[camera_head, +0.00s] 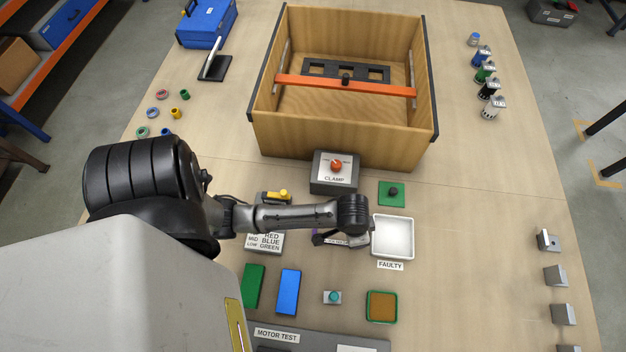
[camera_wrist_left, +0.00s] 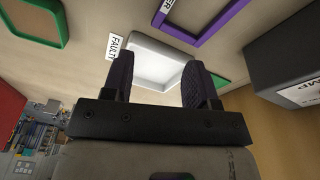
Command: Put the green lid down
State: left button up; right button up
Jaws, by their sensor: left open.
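The green lid (camera_head: 391,194) is a flat green square with a dark knob. It lies flat on the table behind the white tray, to the right of the clamp box. In the left wrist view a green piece (camera_wrist_left: 219,80) beside the tray, partly covered by a finger, appears to be this lid. My left gripper (camera_head: 343,240) is over the table just left of the white tray, in front of the lid and apart from it. In the left wrist view its two dark fingers (camera_wrist_left: 160,80) are spread with nothing between them. My right gripper is not in view.
The white tray (camera_head: 392,237) labelled FAULTY is close to my gripper. The grey clamp box (camera_head: 334,172) and a wooden crate (camera_head: 340,138) stand behind. A green-rimmed brown square (camera_head: 382,307) lies in front. A purple frame (camera_wrist_left: 205,22) shows in the wrist view. Table at right is largely clear.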

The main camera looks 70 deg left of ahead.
pick_arm(q)
jog(key=s+r+t, duration=0.1)
jog(key=s+r, duration=0.5)
jog(key=s, duration=0.6)
jog(key=shift+s+t+y, duration=0.25)
jog(key=shift+t+y, duration=0.05)
jog(key=shift+a+r, duration=0.1)
